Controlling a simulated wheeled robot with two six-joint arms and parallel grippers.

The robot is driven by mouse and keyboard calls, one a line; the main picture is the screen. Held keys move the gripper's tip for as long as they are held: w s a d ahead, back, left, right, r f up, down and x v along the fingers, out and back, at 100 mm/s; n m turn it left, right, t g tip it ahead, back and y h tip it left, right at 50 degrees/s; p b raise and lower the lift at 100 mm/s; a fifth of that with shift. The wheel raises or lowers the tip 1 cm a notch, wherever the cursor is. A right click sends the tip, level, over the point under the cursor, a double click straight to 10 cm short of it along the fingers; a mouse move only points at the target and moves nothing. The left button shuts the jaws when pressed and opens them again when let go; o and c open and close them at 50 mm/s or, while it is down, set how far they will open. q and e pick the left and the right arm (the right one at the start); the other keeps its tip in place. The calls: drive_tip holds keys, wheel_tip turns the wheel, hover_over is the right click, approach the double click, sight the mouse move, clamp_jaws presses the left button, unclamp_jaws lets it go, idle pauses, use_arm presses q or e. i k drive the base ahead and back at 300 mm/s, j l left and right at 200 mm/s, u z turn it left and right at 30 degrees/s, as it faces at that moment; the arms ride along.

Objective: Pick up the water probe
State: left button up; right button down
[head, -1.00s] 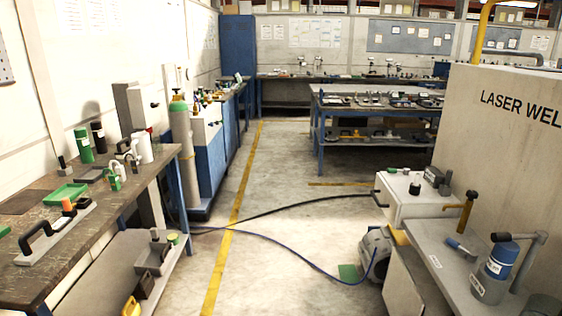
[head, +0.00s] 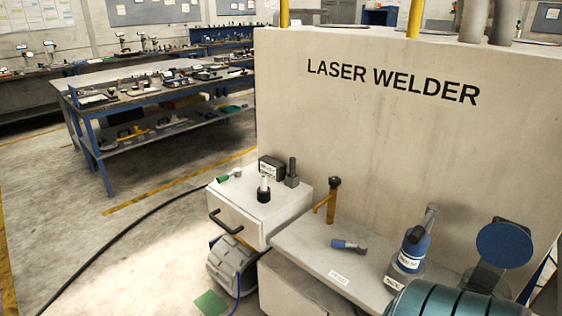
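I cannot tell for sure which object is the water probe. A small tool with a blue handle and grey head (head: 349,246) lies on the grey side table beside the laser welder. A small green-tipped tool (head: 229,175) lies on the white cabinet, near its back left edge. The small labels are too blurred to read. Neither of my grippers shows in the head view.
The large laser welder (head: 400,150) fills the right. The white drawer cabinet (head: 245,215) and grey table (head: 300,245) stand before it. A blue bottle-like device (head: 414,250) and a yellow-brown post (head: 332,200) stand on the table. A black cable (head: 110,245) crosses the floor.

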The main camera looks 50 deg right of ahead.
sight(293, 160)
drive_tip(key=i+z, duration=0.3)
drive_tip(key=z, duration=0.15)
drive_tip(key=i+j+z, duration=0.15)
drive_tip(key=i+z, duration=0.15)
drive_tip(key=z, duration=0.15)
drive_tip(key=i+j+z, duration=0.2)
drive_tip(key=z, duration=0.25)
